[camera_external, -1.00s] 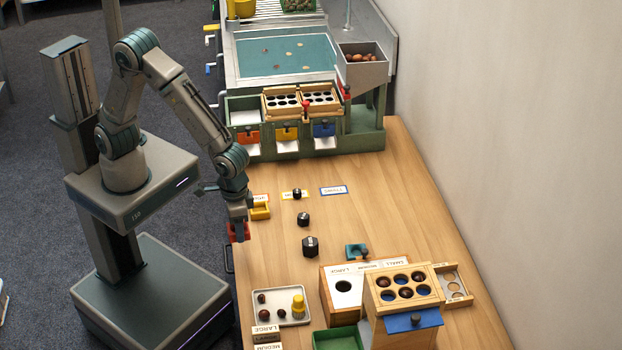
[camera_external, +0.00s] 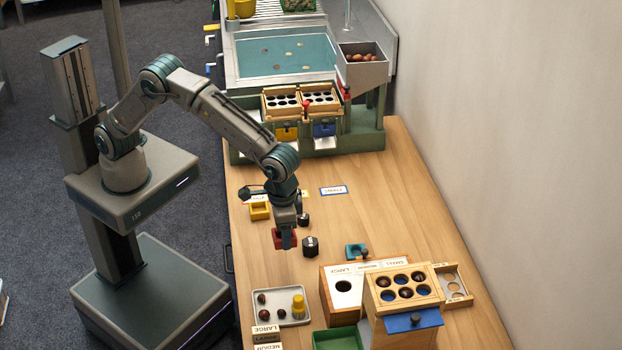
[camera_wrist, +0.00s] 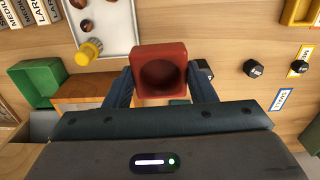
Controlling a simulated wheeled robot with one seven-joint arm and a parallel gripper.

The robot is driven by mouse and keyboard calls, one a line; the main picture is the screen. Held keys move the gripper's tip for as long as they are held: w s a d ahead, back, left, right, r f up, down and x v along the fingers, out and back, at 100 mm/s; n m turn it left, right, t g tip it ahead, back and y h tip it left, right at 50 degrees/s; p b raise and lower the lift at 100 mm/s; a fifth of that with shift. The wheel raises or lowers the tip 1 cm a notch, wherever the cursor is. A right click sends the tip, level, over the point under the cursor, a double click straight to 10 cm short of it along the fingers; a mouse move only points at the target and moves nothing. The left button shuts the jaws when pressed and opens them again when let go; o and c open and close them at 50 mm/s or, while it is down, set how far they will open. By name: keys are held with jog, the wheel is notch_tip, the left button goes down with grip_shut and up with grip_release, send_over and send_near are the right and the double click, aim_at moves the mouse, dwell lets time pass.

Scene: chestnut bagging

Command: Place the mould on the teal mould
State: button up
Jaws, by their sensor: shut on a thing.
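The red mould (camera_external: 278,238) is a small open block held in my gripper (camera_external: 286,240), above the table. In the wrist view the red mould (camera_wrist: 160,76) sits between the two fingers of my gripper (camera_wrist: 160,85), its round hollow facing the camera. The teal mould (camera_external: 357,251) lies on the table to the right of my gripper, beyond the black hexagonal weight, close to the wooden box.
Black weights (camera_external: 310,246) stand right beside my gripper. A yellow mould (camera_external: 259,211) lies behind to the left. A white tray (camera_external: 282,322) with chestnuts and a yellow piece is in front. The wooden box (camera_external: 334,310) and raised holed block (camera_external: 432,300) stand front right.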

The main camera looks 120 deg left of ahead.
jog(key=w+a, duration=0.5)
jog(key=w, duration=0.2)
jog(key=p, duration=0.3)
send_near(357, 250)
jog(key=shift+s+d+f, duration=0.15)
jog(key=shift+d+f, duration=0.3)
jog(key=shift+d, duration=0.15)
jog(key=shift+a+f+p, duration=0.35)
jog(key=shift+a+f, duration=0.1)
jog(key=shift+a, duration=0.15)
jog(key=shift+f, duration=2.25)
jog(key=o, duration=1)
